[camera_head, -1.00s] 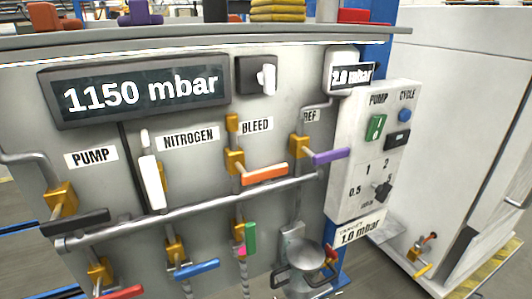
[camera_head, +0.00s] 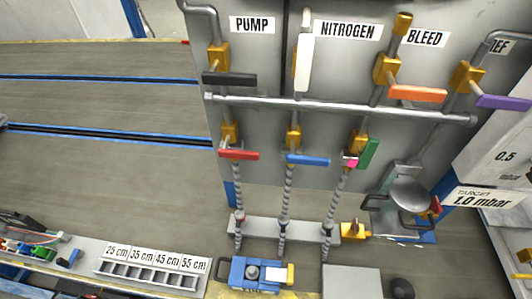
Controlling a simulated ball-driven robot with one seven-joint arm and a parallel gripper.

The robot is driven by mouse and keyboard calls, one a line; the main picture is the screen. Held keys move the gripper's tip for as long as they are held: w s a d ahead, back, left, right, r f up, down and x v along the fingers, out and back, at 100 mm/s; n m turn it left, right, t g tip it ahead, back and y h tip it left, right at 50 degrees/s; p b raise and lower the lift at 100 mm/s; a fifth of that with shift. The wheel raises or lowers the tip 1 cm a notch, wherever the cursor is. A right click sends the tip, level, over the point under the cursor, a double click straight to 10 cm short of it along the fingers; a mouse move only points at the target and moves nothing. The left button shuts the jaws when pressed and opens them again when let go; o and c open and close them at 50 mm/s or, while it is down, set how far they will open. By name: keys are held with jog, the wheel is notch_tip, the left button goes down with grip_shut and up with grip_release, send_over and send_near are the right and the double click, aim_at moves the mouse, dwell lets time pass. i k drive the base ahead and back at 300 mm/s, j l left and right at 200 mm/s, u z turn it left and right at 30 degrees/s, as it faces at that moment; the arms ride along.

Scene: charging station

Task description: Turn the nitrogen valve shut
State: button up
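The nitrogen valve (camera_head: 304,62) is a white lever handle on a gold body, beside the NITROGEN label (camera_head: 348,30) on the grey panel. Its lever stands upright, in line with its vertical pipe, and hides most of the gold body. The lower end of the pipe meets the horizontal grey manifold pipe (camera_head: 340,108). My gripper is not in view.
A black-handled pump valve (camera_head: 230,79) is left of it. An orange bleed lever (camera_head: 417,94) and a purple lever (camera_head: 503,102) are to the right. Red (camera_head: 239,155), blue (camera_head: 307,159) and green (camera_head: 369,154) levers sit below. A blue device (camera_head: 254,275) lies lower down.

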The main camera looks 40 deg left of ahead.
aim_at(306, 41)
jog(key=u, duration=1.25)
